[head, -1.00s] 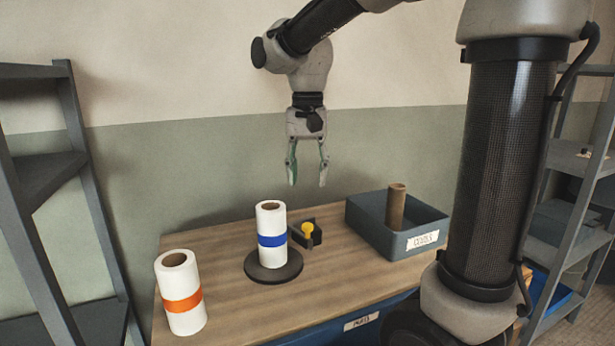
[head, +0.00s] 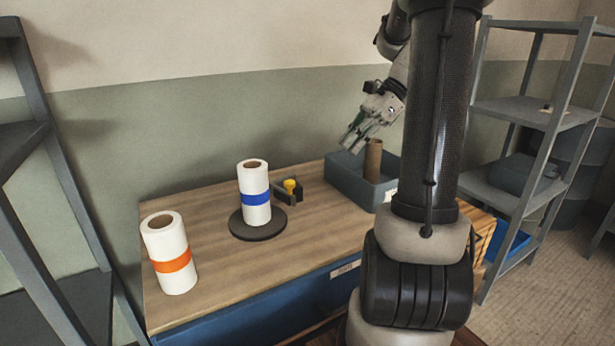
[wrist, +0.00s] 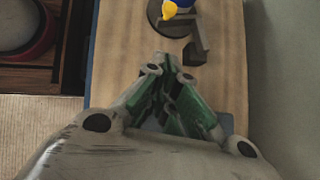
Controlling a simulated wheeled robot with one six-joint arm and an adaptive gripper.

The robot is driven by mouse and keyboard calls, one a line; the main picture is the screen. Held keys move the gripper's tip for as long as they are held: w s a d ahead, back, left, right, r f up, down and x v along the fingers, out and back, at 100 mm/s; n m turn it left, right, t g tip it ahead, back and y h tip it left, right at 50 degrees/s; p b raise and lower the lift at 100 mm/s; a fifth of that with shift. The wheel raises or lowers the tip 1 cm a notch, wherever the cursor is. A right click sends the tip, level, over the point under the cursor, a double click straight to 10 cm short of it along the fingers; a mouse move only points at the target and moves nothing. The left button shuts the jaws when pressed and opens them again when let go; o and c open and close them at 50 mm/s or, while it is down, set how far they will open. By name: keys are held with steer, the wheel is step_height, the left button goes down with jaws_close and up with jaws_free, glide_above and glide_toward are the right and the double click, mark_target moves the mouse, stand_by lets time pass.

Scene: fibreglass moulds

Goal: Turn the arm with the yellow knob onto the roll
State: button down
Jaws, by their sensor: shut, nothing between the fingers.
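The yellow knob (head: 290,185) sits on a dark arm (head: 284,200) just right of the white roll with the blue band (head: 256,183). That roll stands upright on a dark round base (head: 258,231) on the table. In the wrist view, the knob (wrist: 169,10), the arm (wrist: 197,34) and the round base (wrist: 166,25) show at the top edge. The roll is mostly cut off there. I cannot tell whether the arm touches the roll. My gripper (head: 350,140) is shut and empty, tilted in the air near the bin, apart from the knob; it also shows in the wrist view (wrist: 168,68).
A grey-blue bin (head: 345,180) holding a brown tube (head: 373,160) stands right of the knob. A white roll with an orange band (head: 168,252) stands at the table's left. The wooden table (head: 225,275) is clear in front. Shelves flank it on both sides.

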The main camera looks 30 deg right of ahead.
mark_target(291, 183)
steer(key=a+r+x, duration=0.2)
steer(key=x, duration=1.1)
steer(key=shift+w+a, duration=0.15)
steer(key=shift+a, duration=0.1)
steer(key=a, duration=0.1)
steer(key=a+m+t, duration=0.1)
steer(key=a+m, duration=0.1)
steer(key=shift+w, duration=0.25)
